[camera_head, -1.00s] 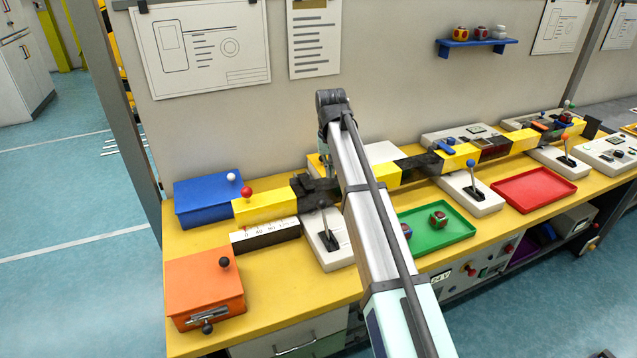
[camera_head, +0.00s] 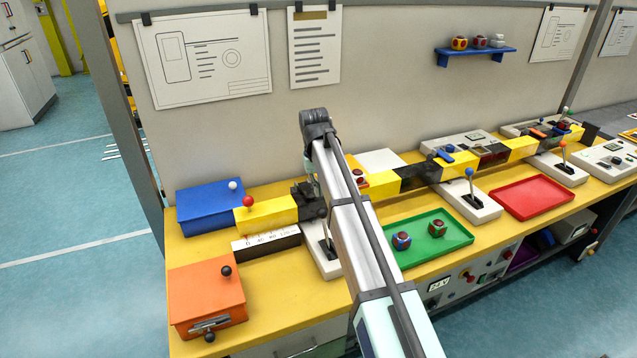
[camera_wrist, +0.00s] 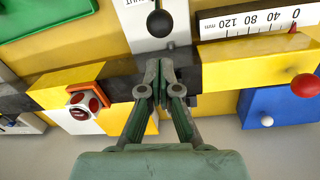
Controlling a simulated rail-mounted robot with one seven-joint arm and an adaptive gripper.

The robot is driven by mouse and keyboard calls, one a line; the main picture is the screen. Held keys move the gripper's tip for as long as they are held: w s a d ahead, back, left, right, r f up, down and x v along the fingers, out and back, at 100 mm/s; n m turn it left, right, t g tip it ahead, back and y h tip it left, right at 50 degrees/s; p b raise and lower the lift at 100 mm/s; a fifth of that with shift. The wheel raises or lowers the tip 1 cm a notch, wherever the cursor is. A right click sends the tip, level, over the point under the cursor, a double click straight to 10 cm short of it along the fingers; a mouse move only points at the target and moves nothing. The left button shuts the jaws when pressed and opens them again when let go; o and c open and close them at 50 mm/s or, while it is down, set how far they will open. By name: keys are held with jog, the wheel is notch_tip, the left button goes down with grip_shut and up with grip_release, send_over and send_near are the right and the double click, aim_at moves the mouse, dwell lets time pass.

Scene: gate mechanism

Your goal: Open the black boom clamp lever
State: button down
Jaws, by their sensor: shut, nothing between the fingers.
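A yellow and black boom (camera_head: 270,213) lies along the table, with a red knob (camera_head: 247,201) at its left end. A dark clamp (camera_head: 302,190) sits on the boom just left of my arm. In the wrist view a black section of the boom with the clamp (camera_wrist: 185,62) is behind my fingertips. I cannot clearly separate the clamp lever from the dark parts there. My gripper (camera_wrist: 158,68) is shut and empty, its fingertips over this black section; I cannot tell if they touch it. In the head view my arm mostly hides the gripper.
A white box with a black-knobbed lever (camera_wrist: 158,22) stands beside the boom. A scale (camera_head: 267,241) lies in front of it. A blue box (camera_head: 205,207), an orange box (camera_head: 205,290) and a green tray (camera_head: 450,249) are nearby.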

aim_at(325, 227)
notch_tip(325, 227, down, 6)
jog(key=p, duration=0.1)
jog(key=shift+d+f, duration=0.15)
jog(key=shift+d, duration=0.05)
dwell(0.4)
